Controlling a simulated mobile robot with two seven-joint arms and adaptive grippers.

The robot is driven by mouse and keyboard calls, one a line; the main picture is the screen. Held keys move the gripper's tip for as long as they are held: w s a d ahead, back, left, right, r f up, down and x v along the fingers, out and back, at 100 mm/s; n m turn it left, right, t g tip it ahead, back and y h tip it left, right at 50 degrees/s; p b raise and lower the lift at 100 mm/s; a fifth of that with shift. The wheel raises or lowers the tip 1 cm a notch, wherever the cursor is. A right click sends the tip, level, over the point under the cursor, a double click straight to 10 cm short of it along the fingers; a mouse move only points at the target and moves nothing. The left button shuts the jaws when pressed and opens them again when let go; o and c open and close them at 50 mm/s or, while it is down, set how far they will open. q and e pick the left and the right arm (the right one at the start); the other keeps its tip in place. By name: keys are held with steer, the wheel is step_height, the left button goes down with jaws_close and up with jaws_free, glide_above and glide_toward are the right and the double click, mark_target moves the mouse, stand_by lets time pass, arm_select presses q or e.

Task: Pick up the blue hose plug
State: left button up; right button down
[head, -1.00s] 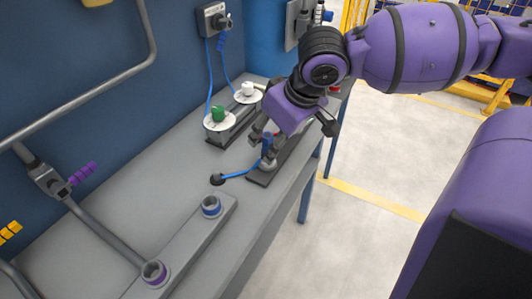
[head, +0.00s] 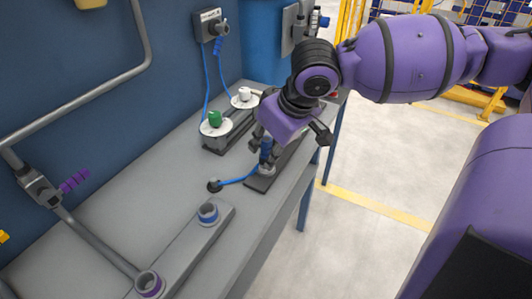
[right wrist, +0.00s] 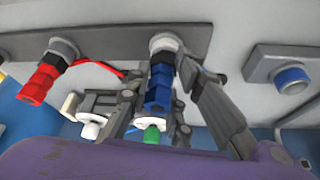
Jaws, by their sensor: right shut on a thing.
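The blue hose plug (head: 266,150) stands upright in a pale metal collar (head: 267,170) on a dark bar near the bench's right edge. My right gripper (head: 264,145) has come down over it from above. In the right wrist view the blue hose plug (right wrist: 158,88) is between the fingers, and the gripper is shut on it. Its lower end still meets the pale collar (right wrist: 165,45). The fingers partly hide the plug in the head view. My left gripper is not in view.
A red plug (right wrist: 40,84) sits on the same bar. Green (head: 215,118) and white (head: 244,93) knobs stand behind. A grey bar with a blue-ringed socket (head: 208,213) and a purple-ringed socket (head: 149,284) lies in front. A blue hose ends in a black piece (head: 214,186).

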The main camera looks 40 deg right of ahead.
mark_target(268, 140)
steer(key=shift+r+p, duration=0.35)
steer(key=shift+r, duration=0.2)
step_height(268, 140, up, 2)
steer(key=shift+r+p, duration=0.25)
steer(key=shift+p, duration=0.45)
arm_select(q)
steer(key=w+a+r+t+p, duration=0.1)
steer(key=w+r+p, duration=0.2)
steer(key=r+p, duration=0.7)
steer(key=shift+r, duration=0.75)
arm_select(e)
steer(key=s+d+r, duration=0.5)
steer(key=s+r, duration=0.4)
steer(key=s, duration=0.4)
steer(key=shift+d+r, duration=0.15)
steer(key=shift+r, duration=0.1)
